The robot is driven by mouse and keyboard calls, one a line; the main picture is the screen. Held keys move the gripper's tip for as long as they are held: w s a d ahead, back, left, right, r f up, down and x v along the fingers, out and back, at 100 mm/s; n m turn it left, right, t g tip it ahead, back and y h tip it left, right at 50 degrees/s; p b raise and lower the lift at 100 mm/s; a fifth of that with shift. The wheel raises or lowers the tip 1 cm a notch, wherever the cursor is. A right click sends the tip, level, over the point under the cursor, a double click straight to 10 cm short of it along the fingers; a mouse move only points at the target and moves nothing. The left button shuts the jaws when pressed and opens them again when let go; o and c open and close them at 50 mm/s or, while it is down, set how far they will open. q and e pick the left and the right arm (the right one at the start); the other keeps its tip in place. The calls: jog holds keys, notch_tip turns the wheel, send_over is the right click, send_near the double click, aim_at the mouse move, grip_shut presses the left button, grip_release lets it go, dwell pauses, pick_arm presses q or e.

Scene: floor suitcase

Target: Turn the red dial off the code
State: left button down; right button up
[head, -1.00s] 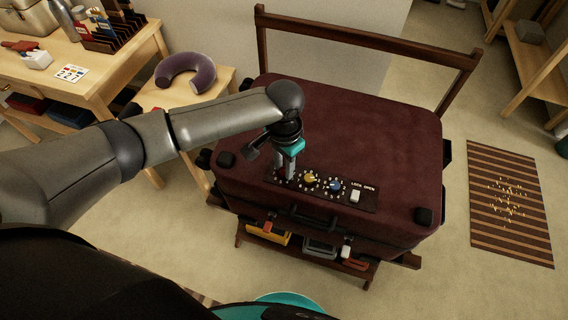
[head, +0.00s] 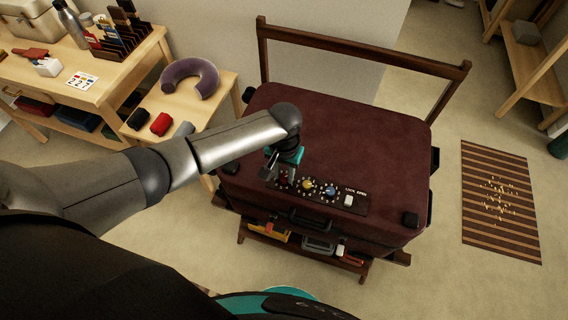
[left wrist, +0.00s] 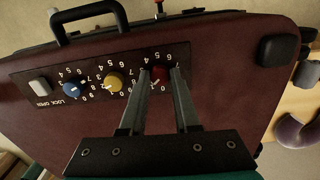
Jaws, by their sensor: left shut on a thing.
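A maroon suitcase (head: 370,145) lies flat on a wooden rack. Its dark lock panel (head: 362,206) carries a yellow dial (head: 307,186), a blue dial (head: 330,191) and a white lock switch (head: 348,201). My left gripper (head: 284,178) points down at the left end of the panel. In the left wrist view its two fingers (left wrist: 160,78) are shut on the red dial (left wrist: 157,84), one on each side. The fingers partly cover the red dial and its numbers, so its setting is hard to read. My right gripper is not in view.
The suitcase's handle (head: 310,220) is at its front edge. A wooden side table (head: 205,105) at the left holds a purple neck pillow (head: 190,80). A desk with a card (head: 82,80) stands at the far left. A striped mat (head: 500,200) lies on the open floor at right.

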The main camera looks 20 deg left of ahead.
pick_arm(q)
jog(key=n+p, duration=0.4)
jog(key=shift+r+n, duration=0.2)
jog(key=shift+n, duration=0.2)
jog(key=shift+f+n+p, duration=0.1)
jog(key=shift+n+p, duration=0.8)
jog(key=shift+n, duration=0.3)
jog(key=shift+n+p, duration=0.55)
jog(key=shift+n, duration=0.55)
jog(key=shift+f, duration=0.1)
jog(key=c, duration=0.6)
grip_release()
jog(key=shift+c, duration=0.2)
